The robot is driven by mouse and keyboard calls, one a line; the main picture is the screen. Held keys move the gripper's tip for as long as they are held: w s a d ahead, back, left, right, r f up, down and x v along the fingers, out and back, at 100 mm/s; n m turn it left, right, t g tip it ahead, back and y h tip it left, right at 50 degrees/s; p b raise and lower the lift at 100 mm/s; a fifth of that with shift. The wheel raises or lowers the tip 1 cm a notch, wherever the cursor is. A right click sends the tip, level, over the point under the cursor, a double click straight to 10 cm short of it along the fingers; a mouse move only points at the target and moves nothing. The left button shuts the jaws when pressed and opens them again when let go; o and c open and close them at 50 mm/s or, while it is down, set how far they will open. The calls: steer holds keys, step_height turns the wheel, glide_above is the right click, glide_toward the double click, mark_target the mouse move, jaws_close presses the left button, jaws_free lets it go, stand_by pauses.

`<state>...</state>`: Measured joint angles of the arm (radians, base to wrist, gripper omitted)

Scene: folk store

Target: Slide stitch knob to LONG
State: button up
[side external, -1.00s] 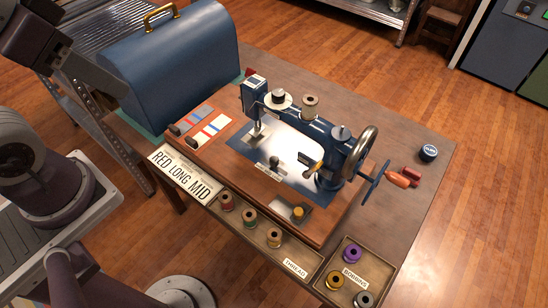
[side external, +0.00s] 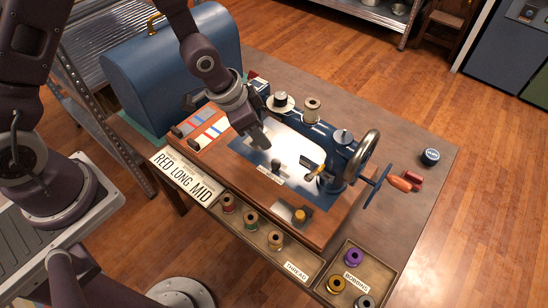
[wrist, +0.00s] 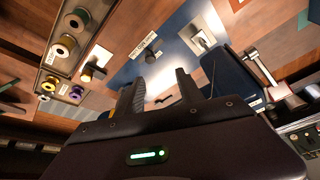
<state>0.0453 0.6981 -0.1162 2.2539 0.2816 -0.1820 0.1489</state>
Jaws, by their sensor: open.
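The blue sewing machine (side external: 345,160) stands on a wooden base on the table. A dark knob (side external: 277,164) rises from the front of its metal bed, beside a small white label (side external: 270,176) too small to read. The knob also shows in the wrist view (wrist: 150,57), just beyond my fingertips. A yellow-tipped lever (side external: 313,171) sits on the machine's pillar. I cannot tell for certain which is the stitch knob. My gripper (side external: 262,142) is open and empty above the bed, left of and behind the dark knob, apart from it; it also shows in the wrist view (wrist: 160,76).
A sign (side external: 186,178) reads RED LONG MID. A thread tray (side external: 262,240) with several spools and a bobbin tray (side external: 338,263) line the front. A brass knob (side external: 299,215) is on the base. A blue case (side external: 170,75) stands behind left. The table's right side is mostly clear.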

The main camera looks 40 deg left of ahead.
mark_target(276, 162)
steer(key=x, duration=0.3)
steer(key=s+x, duration=0.1)
steer(key=x, duration=0.2)
steer(key=d+x, duration=0.1)
steer(key=x, duration=0.2)
steer(key=shift+s+d+f, duration=0.15)
steer(key=shift+s+f, duration=0.15)
steer(key=shift+f, duration=0.2)
steer(key=shift+w+f+h, duration=0.2)
steer(key=shift+f+h, duration=0.1)
steer(key=shift+f, duration=0.15)
jaws_close()
steer(key=shift+d, duration=0.1)
